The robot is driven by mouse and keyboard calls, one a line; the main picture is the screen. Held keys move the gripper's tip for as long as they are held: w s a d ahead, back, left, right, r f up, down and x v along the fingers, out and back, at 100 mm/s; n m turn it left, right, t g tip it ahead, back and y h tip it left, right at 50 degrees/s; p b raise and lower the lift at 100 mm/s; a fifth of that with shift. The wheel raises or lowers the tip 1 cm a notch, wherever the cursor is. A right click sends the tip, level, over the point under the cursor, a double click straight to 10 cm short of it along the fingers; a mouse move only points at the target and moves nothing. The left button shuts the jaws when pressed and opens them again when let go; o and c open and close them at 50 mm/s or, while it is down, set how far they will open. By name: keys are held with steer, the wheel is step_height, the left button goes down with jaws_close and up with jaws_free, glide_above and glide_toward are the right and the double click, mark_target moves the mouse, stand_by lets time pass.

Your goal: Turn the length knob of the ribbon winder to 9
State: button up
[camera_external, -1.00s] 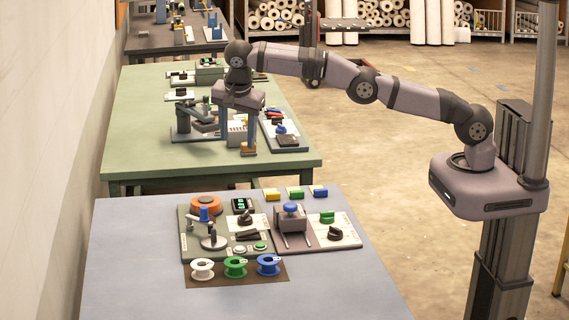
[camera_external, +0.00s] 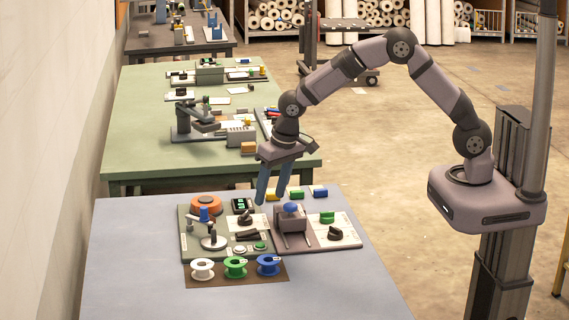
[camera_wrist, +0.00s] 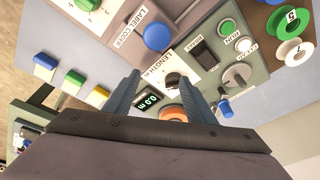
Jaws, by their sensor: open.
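The ribbon winder (camera_external: 187,246) is a dark green-grey panel on the near blue-grey table. Its black length knob (camera_external: 245,217) sits on a white scale plate beside a small display. In the wrist view the length knob (camera_wrist: 172,80) shows under the "LENGTH m" label, and the display (camera_wrist: 148,100) appears to read 0.0 m. The knob's setting is too small to read. My gripper (camera_external: 273,197) is open and empty, fingers pointing down, above and slightly right of the knob. In the wrist view the knob lies between the tips of my gripper (camera_wrist: 161,81), apart from them.
A label unit with a blue button (camera_external: 291,208) stands right. Several spools (camera_external: 235,266) lie in front; coloured blocks (camera_external: 296,193) lie behind.

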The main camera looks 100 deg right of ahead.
mark_target(245, 213)
steer(key=w+n+t, duration=0.1)
steer(key=w+n, duration=0.1)
steer(key=w+r+n, duration=0.1)
steer(key=n, duration=0.1)
steer(key=shift+w+d+r+n+t, duration=0.1)
steer(key=shift+w+d+n+t, duration=0.1)
steer(key=shift+w+n+t, duration=0.2)
steer(key=shift+p+x, duration=1.35)
steer(key=shift+x, duration=2.25)
steer(key=shift+d, duration=0.1)
steer(key=c, duration=1)
steer(key=shift+c, duration=0.2)
